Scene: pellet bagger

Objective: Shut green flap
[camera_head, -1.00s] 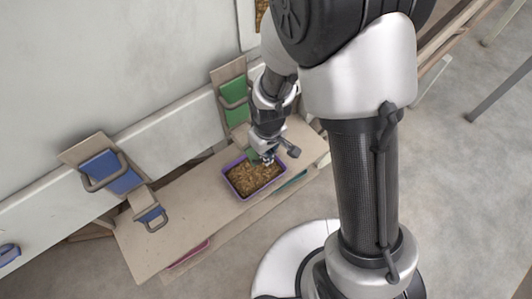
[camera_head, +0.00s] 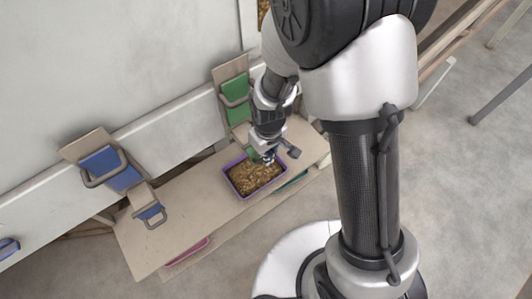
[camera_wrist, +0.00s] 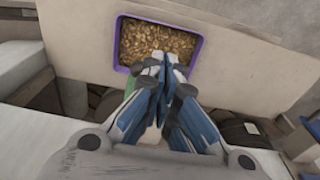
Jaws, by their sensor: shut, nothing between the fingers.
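The green chute has an upper green panel (camera_head: 236,88) with a grey handle on a wooden board against the wall. Below it, the green flap (camera_head: 242,131) is largely hidden behind my gripper, so I cannot tell how far open it is. A bit of green shows left of my fingers in the wrist view (camera_wrist: 109,101). My gripper (camera_head: 268,159) is shut and empty, pointing down by the flap, over the back edge of a purple tray (camera_head: 226,182) full of pellets. In the wrist view my fingertips (camera_wrist: 164,62) overlap the tray's near edge. I cannot tell whether they touch anything.
The tray stands on a wooden bench (camera_head: 190,215). To the left is a blue chute with a blue panel (camera_head: 122,178) and a lower blue flap (camera_head: 150,212), both with handles. A pink tray (camera_head: 190,252) and a teal one (camera_head: 292,186) show below the bench edge.

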